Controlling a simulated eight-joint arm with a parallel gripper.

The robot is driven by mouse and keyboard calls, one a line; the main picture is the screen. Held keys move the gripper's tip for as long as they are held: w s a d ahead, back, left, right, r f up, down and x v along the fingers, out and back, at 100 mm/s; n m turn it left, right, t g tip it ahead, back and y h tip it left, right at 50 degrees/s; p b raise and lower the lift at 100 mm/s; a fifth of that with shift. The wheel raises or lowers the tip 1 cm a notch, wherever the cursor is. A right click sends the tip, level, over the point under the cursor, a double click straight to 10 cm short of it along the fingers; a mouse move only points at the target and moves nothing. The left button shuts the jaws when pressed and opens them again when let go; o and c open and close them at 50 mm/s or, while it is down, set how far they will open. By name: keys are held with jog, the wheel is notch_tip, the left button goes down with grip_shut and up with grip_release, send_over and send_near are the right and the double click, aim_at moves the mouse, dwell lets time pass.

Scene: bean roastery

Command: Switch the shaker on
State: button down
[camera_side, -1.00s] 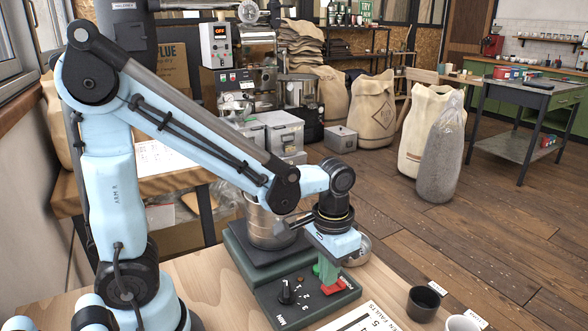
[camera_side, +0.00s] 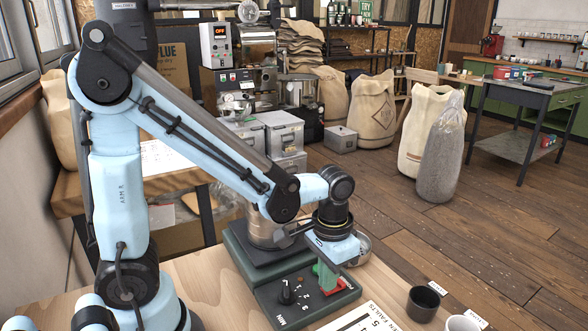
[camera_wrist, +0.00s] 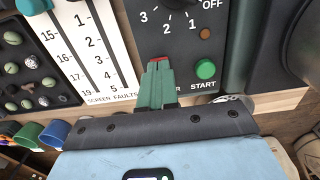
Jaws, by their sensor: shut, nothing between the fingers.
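The shaker's dark green base (camera_side: 260,283) stands on the wooden bench with a metal sieve stack (camera_side: 264,233) on its plate. Its front panel (camera_wrist: 150,30) carries a numbered dial, a green START button (camera_wrist: 205,69), a small dull orange lamp (camera_wrist: 205,33) and a red switch (camera_wrist: 158,59). The red switch also shows in the side view (camera_side: 338,286). My gripper (camera_wrist: 156,70) is shut and empty, its green fingers pointing at the panel. The fingertips are right at the red switch and hide part of it and of its label. I cannot tell whether they touch it. START lies just right of the fingers.
A black knob (camera_side: 286,292) sits left of my gripper on the panel. A metal bowl (camera_side: 358,249) stands behind it. A dark cup (camera_side: 423,303) and a white cup (camera_side: 463,324) stand at right. A screen-faults card (camera_wrist: 90,50) lies beside the shaker.

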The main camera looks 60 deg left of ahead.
jog(key=shift+f, duration=0.15)
jog(key=shift+r, duration=3.55)
jog(key=shift+s+a+r+t, duration=0.35)
jog(key=shift+a+t, duration=0.3)
jog(key=shift+t, duration=0.55)
jog(key=shift+s+a+r+t, duration=0.3)
jog(key=shift+a+t, duration=0.4)
jog(key=shift+t, duration=0.5)
jog(key=shift+s+a+r+t, duration=0.3)
jog(key=shift+a+t, duration=0.35)
jog(key=shift+t, duration=0.55)
jog(key=shift+w, duration=0.1)
